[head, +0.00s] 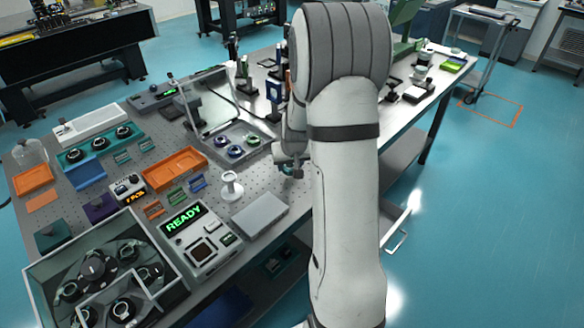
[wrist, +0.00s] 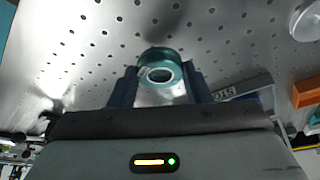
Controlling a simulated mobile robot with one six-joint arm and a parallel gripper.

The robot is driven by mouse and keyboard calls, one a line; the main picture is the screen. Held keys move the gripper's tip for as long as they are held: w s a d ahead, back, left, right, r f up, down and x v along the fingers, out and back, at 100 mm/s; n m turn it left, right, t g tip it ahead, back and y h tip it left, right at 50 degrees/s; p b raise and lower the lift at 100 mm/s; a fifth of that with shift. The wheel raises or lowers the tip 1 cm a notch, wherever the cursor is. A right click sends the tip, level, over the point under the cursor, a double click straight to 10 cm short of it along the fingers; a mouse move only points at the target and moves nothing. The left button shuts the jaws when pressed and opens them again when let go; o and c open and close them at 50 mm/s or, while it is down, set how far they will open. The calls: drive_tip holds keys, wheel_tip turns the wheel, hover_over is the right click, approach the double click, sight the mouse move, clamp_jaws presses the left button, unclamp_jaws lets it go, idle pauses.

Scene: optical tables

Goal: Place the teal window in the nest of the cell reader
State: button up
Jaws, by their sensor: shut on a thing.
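The teal window (wrist: 158,57), a round ring with a pale centre, is held between the two dark fingers of my gripper (wrist: 162,88) in the wrist view. My gripper is shut on it, above the perforated table top. In the head view my gripper (head: 290,166) is near the table's right edge, partly hidden by my arm, and the window cannot be made out there. The cell reader (head: 222,252) is a pale box with a green READY display, to the lower left of my gripper. Its dark square nest (head: 203,251) looks empty.
A grey slab (head: 260,216) lies between the cell reader and my arm. A white spool-shaped stand (head: 231,187) is behind the reader. A tray (head: 246,135) with several ringed optics lies behind my gripper. A walled box (head: 45,270) stands left of the reader.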

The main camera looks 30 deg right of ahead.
drive_tip(key=shift+f, duration=0.95)
drive_tip(key=shift+f, duration=0.1)
drive_tip(key=o, duration=1)
